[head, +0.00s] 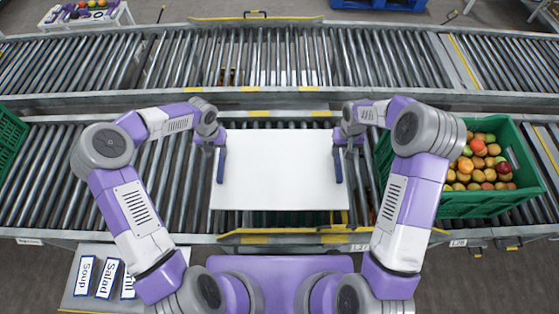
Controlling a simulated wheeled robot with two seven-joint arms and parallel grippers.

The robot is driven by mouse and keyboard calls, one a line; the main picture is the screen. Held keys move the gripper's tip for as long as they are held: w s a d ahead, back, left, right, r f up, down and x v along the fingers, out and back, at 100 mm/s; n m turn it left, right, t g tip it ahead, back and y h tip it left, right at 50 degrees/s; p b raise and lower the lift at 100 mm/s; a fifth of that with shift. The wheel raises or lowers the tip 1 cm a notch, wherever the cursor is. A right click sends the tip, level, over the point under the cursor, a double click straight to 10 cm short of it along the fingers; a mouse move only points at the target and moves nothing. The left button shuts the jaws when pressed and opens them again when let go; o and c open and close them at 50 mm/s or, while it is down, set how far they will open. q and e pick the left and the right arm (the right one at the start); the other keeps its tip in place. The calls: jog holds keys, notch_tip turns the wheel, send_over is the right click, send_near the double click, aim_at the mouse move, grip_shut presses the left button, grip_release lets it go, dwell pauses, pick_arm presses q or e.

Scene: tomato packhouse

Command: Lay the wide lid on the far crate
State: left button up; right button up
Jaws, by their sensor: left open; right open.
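The wide lid (280,170) is a white flat panel in the middle of the head view, over the near conveyor. A dark blue bar (221,166) runs along its left edge and another (337,168) along its right edge. My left gripper (221,140) is open at the far end of the left bar. My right gripper (340,140) is open at the far end of the right bar. I cannot tell whether either touches the lid. I cannot make out which crate is the far one.
A green crate (487,204) full of tomatoes and other round fruit stands right of my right arm. Another green crate (8,140) is cut off at the left edge. The far roller conveyor (300,55) is mostly bare. Label cards (106,278) lie at the lower left.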

aim_at(221, 162)
pick_arm(q)
jog(key=shift+s+f, duration=0.1)
jog(key=shift+s, duration=0.05)
pick_arm(e)
jog(key=shift+s+f, duration=0.1)
jog(key=shift+s, duration=0.05)
pick_arm(q)
jog(key=shift+f, duration=0.3)
pick_arm(e)
jog(key=shift+f, duration=0.3)
pick_arm(q)
notch_tip(221, 162, down, 7)
jog(key=shift+r, duration=0.1)
pick_arm(e)
notch_tip(221, 162, down, 7)
jog(key=shift+r, duration=0.1)
pick_arm(q)
grip_shut()
pick_arm(e)
grip_shut()
